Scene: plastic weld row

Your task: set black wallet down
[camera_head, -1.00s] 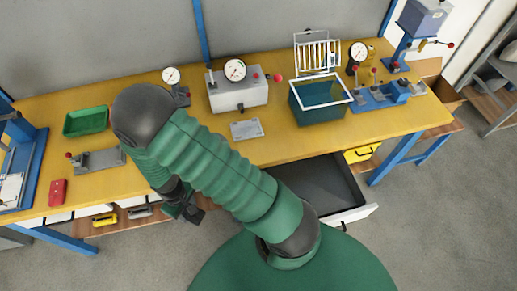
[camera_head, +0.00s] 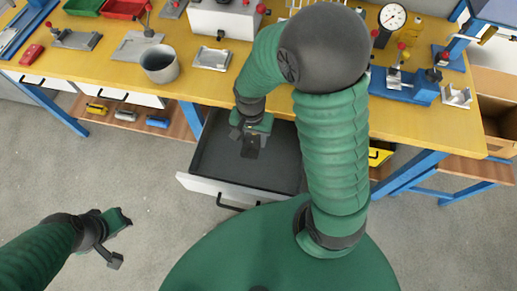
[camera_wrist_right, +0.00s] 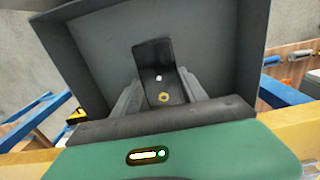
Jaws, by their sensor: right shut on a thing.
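The black wallet (camera_wrist_right: 153,55) is a small dark flat piece with a white dot and a yellow ring on it in the right wrist view. My right gripper (camera_wrist_right: 160,95) is shut on it, one grey finger at each side. In the head view the right gripper (camera_head: 252,132) points down into the open drawer (camera_head: 215,160), and the wallet (camera_head: 250,150) shows as a dark patch below its fingers. I cannot tell whether the wallet touches the drawer floor. My left gripper (camera_head: 120,240) is open and empty above the floor at lower left.
The drawer looks otherwise empty, with a pale front and black handle. The yellow bench (camera_head: 110,60) above it holds a grey cup (camera_head: 159,64), a metal plate (camera_head: 212,59), a dial gauge (camera_head: 391,20) and a blue fixture (camera_head: 405,88). Blue legs (camera_head: 415,172) stand to the right.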

